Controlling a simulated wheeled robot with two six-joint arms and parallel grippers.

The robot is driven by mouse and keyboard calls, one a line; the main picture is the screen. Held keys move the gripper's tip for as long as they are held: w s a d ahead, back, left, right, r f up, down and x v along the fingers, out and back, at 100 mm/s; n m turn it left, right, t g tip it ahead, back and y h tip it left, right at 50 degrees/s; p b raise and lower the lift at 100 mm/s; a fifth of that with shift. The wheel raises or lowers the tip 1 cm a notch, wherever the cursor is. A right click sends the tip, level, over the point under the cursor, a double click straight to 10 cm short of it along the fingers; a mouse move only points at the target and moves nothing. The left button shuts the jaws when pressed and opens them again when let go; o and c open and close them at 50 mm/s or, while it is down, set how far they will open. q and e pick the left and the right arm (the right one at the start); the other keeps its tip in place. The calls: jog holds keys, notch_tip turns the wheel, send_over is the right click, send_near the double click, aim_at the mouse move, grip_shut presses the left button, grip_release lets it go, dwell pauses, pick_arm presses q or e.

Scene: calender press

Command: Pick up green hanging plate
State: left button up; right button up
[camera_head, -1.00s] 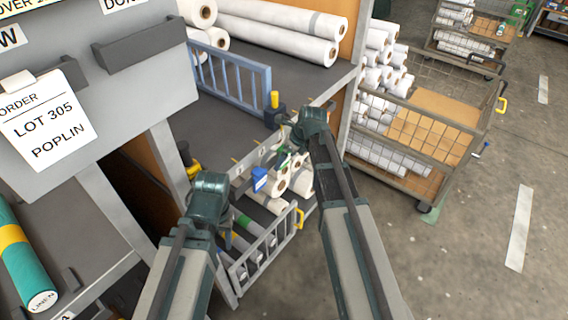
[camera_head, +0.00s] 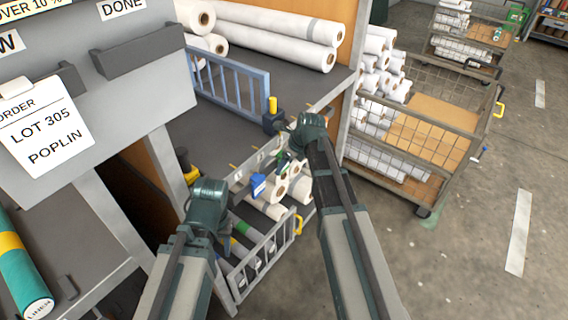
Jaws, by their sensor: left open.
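A row of small pegs on a grey rail (camera_head: 240,180) runs along the front edge of the shelf. A small blue plate (camera_head: 258,187) hangs from it. A small greenish patch beside my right gripper (camera_head: 285,158) may be the green hanging plate, but the gripper mostly hides it and I cannot tell for sure. I cannot make out whether the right jaws are open or touching anything. My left gripper (camera_head: 226,238) is open, below and left of the blue plate, above the lower basket, and largely hidden by its own wrist.
A grey-railed basket (camera_head: 262,262) with white rolls (camera_head: 274,189) and a yellow handle sits below the rail. A blue fence (camera_head: 230,82) and white rolls stand on the shelf above. A wire cart (camera_head: 425,140) stands at right. Grey floor is clear at lower right.

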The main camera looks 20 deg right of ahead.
jog(key=s+d+r+p, duration=0.1)
jog(key=s, duration=0.1)
jog(key=s+d+r+p, duration=0.1)
jog(key=s+r+p, duration=0.1)
jog(key=shift+d+r, duration=0.25)
jog(key=shift+d, duration=0.1)
jog(key=c, duration=0.4)
jog(key=s+d+r+p, duration=0.1)
jog(key=s+d, duration=0.1)
jog(key=s+d+r+p, duration=0.3)
jog(key=s, duration=0.2)
jog(key=shift+d+r, duration=0.15)
jog(key=shift+d, duration=0.25)
